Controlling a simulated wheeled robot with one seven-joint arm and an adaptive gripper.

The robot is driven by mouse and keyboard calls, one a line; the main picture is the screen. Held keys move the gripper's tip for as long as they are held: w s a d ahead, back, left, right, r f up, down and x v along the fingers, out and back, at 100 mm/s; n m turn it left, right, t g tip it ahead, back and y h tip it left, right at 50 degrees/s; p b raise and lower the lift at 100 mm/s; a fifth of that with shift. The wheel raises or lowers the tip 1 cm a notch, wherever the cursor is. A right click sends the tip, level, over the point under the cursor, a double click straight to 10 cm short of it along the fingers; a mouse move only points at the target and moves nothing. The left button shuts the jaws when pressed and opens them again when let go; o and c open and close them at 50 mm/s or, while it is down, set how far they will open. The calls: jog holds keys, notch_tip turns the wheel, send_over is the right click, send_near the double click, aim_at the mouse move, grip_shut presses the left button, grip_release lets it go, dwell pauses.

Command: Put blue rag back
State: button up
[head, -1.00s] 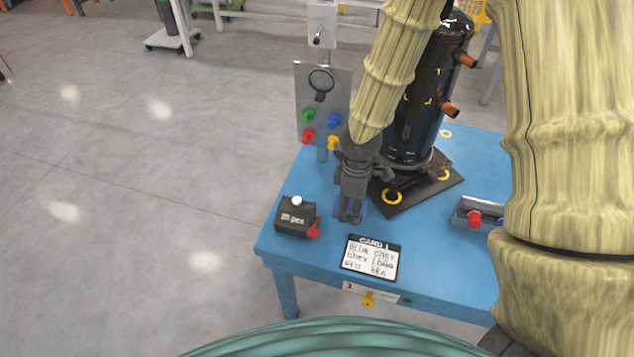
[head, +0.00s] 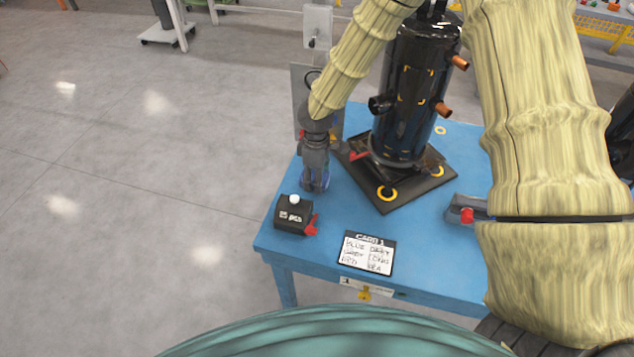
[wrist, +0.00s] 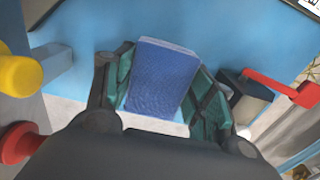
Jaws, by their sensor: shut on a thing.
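The blue rag (wrist: 160,77) is a folded, textured blue block between my fingers in the wrist view. My gripper (wrist: 158,88) is shut on it, one dark green finger pad on each side. In the head view my gripper (head: 315,185) points down over the left part of the blue table (head: 420,222), behind the black box. Only a sliver of the rag shows there, and I cannot tell whether it touches the table.
A black box with a white knob and red lever (head: 293,215) stands close in front. A card (head: 367,252) lies on the table's front. A black compressor (head: 405,100) stands behind right. A panel with coloured knobs (head: 300,90) stands at the back left.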

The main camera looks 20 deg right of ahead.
jog(key=shift+f+p, duration=0.3)
jog(key=shift+f, duration=1.3)
jog(key=o, duration=1)
jog(key=shift+s, duration=0.1)
jog(key=shift+r, duration=0.1)
notch_tip(320, 180, up, 12)
jog(key=shift+f+b, duration=0.1)
jog(key=shift+b, duration=0.45)
